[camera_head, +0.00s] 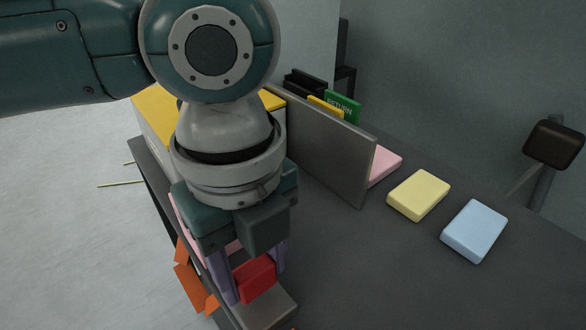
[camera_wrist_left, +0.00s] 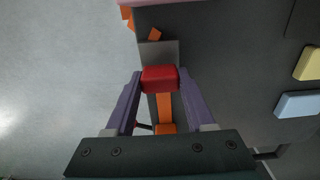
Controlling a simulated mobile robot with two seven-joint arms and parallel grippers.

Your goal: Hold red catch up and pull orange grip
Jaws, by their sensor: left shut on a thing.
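The red catch (camera_head: 255,278) is a small block at the lower middle of the head view. It also shows in the left wrist view (camera_wrist_left: 160,79). My left gripper (camera_head: 250,282) points down with its two purple fingers on either side of the red catch, shut on it. Orange parts (camera_head: 188,283), angled like a handle, show at the table's left edge, partly hidden by my gripper. In the left wrist view an orange strip (camera_wrist_left: 164,106) lies behind the red catch, and small orange pieces (camera_wrist_left: 154,34) show near the top. I cannot tell which piece is the grip.
A grey upright panel (camera_head: 325,150) stands on the dark table (camera_head: 400,270). Pink (camera_head: 384,165), yellow (camera_head: 419,194) and light blue (camera_head: 474,230) blocks lie to its right. A yellow-topped box (camera_head: 153,103) and a green sign (camera_head: 342,107) stand behind. The table's front right is clear.

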